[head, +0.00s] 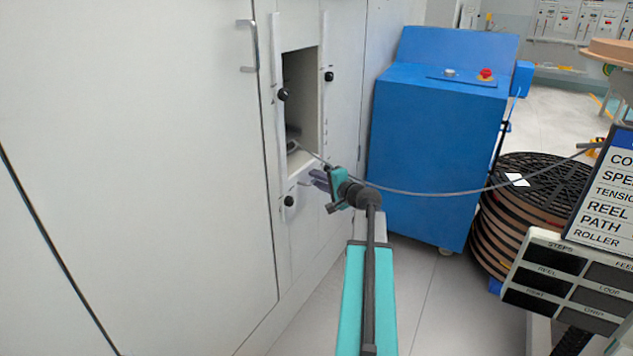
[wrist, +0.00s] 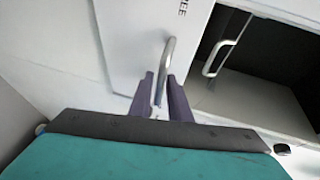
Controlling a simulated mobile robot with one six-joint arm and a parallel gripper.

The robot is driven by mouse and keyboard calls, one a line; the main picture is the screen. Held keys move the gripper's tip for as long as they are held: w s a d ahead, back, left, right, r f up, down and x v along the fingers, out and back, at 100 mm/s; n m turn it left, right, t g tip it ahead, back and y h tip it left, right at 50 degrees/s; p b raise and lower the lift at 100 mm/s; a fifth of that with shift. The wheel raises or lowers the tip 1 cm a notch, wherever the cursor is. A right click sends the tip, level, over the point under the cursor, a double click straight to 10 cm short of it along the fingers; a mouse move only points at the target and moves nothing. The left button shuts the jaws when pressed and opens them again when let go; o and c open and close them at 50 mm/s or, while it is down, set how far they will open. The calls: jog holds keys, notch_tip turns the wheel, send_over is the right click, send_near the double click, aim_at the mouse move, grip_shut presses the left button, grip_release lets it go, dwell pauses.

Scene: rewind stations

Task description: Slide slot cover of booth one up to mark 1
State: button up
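The white slot cover (head: 303,187) sits low on booth one's white front, below the dark slot opening (head: 301,92). My gripper (head: 316,179) is in front of the cover in the head view. In the wrist view a metal bar handle (wrist: 167,58) stands on a white panel (wrist: 135,40). The two purple fingers of my gripper (wrist: 161,82) are at the handle's lower part, one on each side. They are apart, with narrow gaps beside the bar. Contact is unclear. The marks beside the slot are too small to read.
A grey cable (head: 420,193) runs from the slot past my wrist to the right. A blue cabinet (head: 430,145) stands right of the booth. A dark reel stack (head: 520,205) and a control panel (head: 565,280) stand farther right.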

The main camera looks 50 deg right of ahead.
aim_at(309, 166)
jog(key=shift+c, duration=0.5)
grip_shut()
jog(key=shift+w+r+p, duration=0.1)
jog(key=shift+r+p, duration=1)
jog(key=shift+r, duration=1)
jog(key=shift+o, duration=0.5)
grip_release()
jog(key=shift+f, duration=0.1)
